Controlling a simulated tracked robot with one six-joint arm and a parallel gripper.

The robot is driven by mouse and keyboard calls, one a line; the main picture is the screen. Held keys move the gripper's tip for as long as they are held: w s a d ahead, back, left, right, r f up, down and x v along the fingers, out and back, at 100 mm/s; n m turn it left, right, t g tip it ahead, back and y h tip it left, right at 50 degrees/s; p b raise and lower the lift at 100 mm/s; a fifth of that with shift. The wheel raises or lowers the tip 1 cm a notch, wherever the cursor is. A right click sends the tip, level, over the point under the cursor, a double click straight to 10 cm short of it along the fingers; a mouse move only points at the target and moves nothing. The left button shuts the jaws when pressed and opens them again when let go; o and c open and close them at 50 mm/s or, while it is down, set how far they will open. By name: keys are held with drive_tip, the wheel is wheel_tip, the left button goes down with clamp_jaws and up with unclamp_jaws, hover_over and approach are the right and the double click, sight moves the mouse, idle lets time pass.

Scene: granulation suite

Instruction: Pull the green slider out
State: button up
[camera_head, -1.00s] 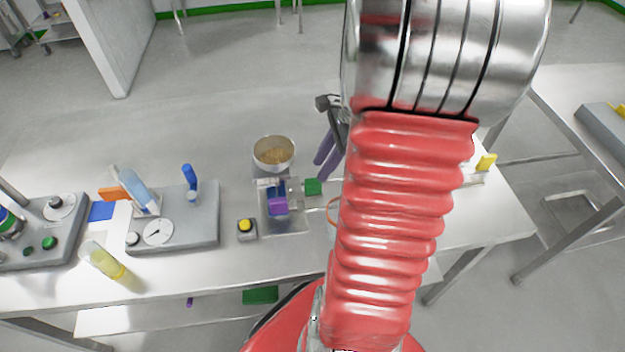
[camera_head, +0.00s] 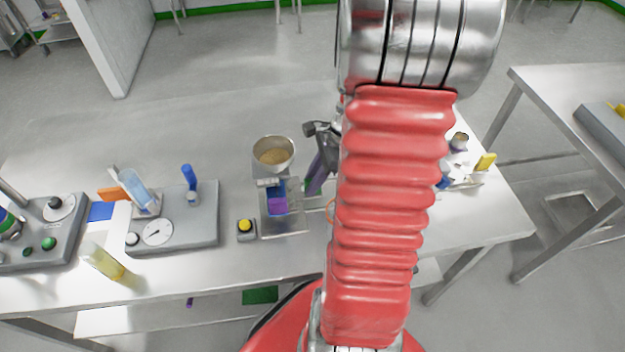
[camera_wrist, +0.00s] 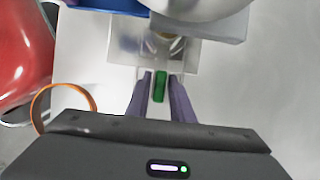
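The green slider (camera_wrist: 160,86) sticks out of a clear, pale housing (camera_wrist: 190,57) in the wrist view. My gripper (camera_wrist: 161,80) has its two purple fingers on either side of the slider, with narrow gaps between them and it, so it looks open around it. In the head view my gripper (camera_head: 316,180) reaches down at the right side of the small metal device (camera_head: 285,222) with the blue and purple block (camera_head: 277,205). The slider is mostly hidden behind the fingers there.
A bowl of tan granules (camera_head: 273,153) stands on the device's back. A yellow button box (camera_head: 246,229) and a grey gauge unit (camera_head: 195,228) stand to the left. An orange ring (camera_wrist: 62,100) lies near my gripper. A yellow-topped item (camera_head: 485,162) stands right of my arm.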

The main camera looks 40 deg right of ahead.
clamp_jaws()
